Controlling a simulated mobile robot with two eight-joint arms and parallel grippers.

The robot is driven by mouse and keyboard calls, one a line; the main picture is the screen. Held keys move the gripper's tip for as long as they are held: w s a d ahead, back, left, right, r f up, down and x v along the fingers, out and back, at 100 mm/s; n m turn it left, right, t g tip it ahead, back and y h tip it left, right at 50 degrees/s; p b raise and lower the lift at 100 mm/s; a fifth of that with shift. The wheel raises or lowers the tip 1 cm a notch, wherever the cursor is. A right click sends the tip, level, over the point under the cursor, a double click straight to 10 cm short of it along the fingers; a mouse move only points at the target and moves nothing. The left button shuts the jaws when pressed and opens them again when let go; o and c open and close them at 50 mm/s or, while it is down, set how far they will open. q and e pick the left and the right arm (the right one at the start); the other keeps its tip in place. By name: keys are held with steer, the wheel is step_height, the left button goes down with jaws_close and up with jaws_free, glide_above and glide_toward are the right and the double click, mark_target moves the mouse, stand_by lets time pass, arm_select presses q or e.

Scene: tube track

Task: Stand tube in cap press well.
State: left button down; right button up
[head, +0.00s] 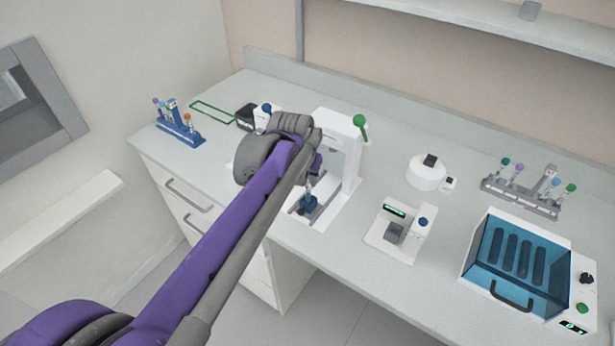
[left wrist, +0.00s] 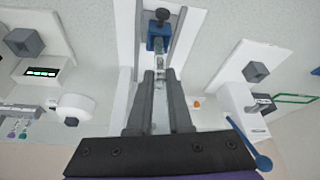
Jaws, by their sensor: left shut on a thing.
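The white cap press (head: 346,150) with a green ball handle stands mid-counter. Its blue well block (head: 308,203) sits low at the front on the base; it also shows near the top of the left wrist view (left wrist: 156,43). My left gripper (head: 312,180) is above the well and shut on a clear tube (left wrist: 160,65), held between its two fingers. The tube's free end points toward the blue block. I cannot tell whether it is inside the well or just above it. My arm hides part of the press in the head view. My right gripper is not in view.
A blue tube rack (head: 178,128) stands at the far left, near a green outline (head: 213,111) on the counter. To the right are a small white device (head: 396,235), a round white device (head: 426,174), a grey rack (head: 522,196) and a blue-lidded machine (head: 520,265).

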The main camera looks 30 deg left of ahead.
arm_select(q)
steer(key=shift+f, duration=0.15)
steer(key=shift+f, duration=0.4)
steer(key=shift+f+b, duration=0.1)
steer(key=shift+b, duration=0.2)
steer(key=c, duration=0.8)
jaws_free()
steer(key=shift+o, duration=0.2)
steer(key=v, duration=1.1)
steer(key=shift+p, duration=0.35)
steer(key=shift+w, duration=0.15)
